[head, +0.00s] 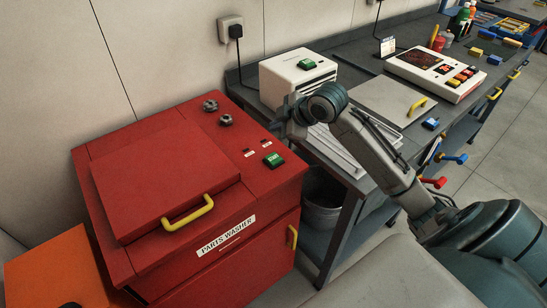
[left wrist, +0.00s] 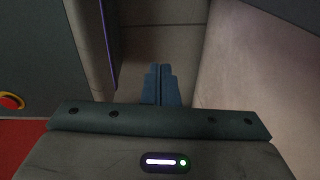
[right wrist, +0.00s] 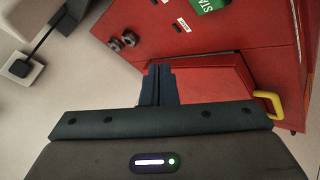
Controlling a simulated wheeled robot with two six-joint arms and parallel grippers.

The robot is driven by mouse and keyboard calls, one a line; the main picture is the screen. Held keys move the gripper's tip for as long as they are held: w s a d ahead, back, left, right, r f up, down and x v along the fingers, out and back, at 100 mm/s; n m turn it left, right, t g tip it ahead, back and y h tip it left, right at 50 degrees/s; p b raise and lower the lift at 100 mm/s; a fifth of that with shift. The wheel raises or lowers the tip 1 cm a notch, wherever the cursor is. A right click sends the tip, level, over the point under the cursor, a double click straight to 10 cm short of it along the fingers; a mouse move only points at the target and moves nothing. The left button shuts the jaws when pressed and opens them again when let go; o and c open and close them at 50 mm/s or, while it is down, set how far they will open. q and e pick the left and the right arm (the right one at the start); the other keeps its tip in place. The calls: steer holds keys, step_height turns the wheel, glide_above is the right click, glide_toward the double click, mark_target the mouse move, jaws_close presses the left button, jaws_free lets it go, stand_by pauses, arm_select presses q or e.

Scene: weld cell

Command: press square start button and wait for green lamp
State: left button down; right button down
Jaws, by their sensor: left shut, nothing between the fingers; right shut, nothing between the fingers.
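The red parts washer (head: 255,195) has a green, roughly square start button (head: 273,160) on its top right. In the right wrist view the button (right wrist: 210,5) is cut by the top edge, with part of the word START readable. Two small dark spots with white labels (head: 249,152) sit near it; I see no lit green lamp there. My right gripper (head: 278,120) is shut and empty, above the washer's back right corner, apart from the button; its fingers also show in the right wrist view (right wrist: 158,70). My left gripper (left wrist: 160,70) is shut and empty, away from the washer top.
The washer's lid has a yellow handle (head: 188,212), and two dark knobs (head: 210,105) stand behind it. A white box (head: 298,80) with another green button (head: 307,64) is on the grey bench. A white console (head: 435,72) stands farther right. A bin (head: 322,200) is below.

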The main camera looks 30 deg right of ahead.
mark_target(277, 159)
arm_select(q)
steer(key=shift+f, duration=0.15)
arm_select(e)
steer(key=shift+f, duration=0.15)
